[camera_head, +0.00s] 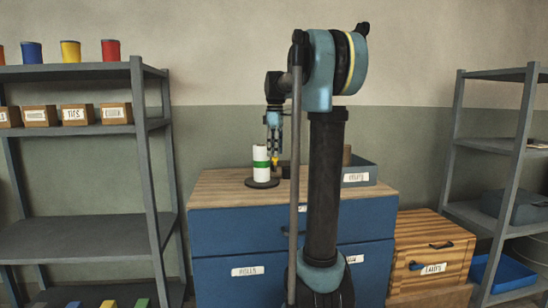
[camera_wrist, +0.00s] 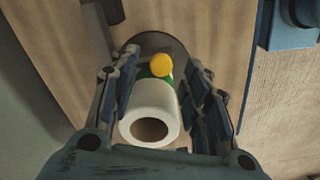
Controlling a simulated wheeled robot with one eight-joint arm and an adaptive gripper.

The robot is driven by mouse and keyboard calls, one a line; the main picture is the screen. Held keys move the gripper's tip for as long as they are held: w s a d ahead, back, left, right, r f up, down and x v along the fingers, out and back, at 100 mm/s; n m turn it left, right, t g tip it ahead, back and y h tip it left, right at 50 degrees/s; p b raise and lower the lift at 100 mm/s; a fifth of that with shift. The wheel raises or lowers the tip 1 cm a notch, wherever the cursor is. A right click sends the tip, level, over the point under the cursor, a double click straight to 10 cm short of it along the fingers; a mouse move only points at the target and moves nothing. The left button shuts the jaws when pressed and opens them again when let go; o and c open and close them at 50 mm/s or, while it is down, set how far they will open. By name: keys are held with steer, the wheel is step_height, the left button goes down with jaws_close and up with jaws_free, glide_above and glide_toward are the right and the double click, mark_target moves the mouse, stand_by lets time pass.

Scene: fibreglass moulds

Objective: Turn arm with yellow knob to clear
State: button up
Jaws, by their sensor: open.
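A white roll (camera_head: 261,172) with a green band stands upright on a dark round base (camera_head: 262,183) on the cabinet top. A yellow knob (camera_head: 274,161) shows just right of the roll, under my gripper (camera_head: 273,140). In the wrist view the roll's hollow end (camera_wrist: 150,128) faces the camera, and the yellow knob (camera_wrist: 159,65) lies beyond it near the green band. My gripper (camera_wrist: 163,70) is open, with its fingers on either side of the knob and roll. I cannot tell whether a finger touches either. The arm that carries the knob is mostly hidden.
The blue cabinet (camera_head: 240,225) has a wooden top (camera_head: 215,188). A grey labelled bin (camera_head: 360,171) stands at its right behind my arm. Shelves (camera_head: 85,240) flank the cabinet at left and right. A wooden drawer box (camera_head: 432,250) sits at lower right.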

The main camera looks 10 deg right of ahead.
steer(key=shift+f, duration=1.2)
steer(key=shift+c, duration=0.3)
jaws_close()
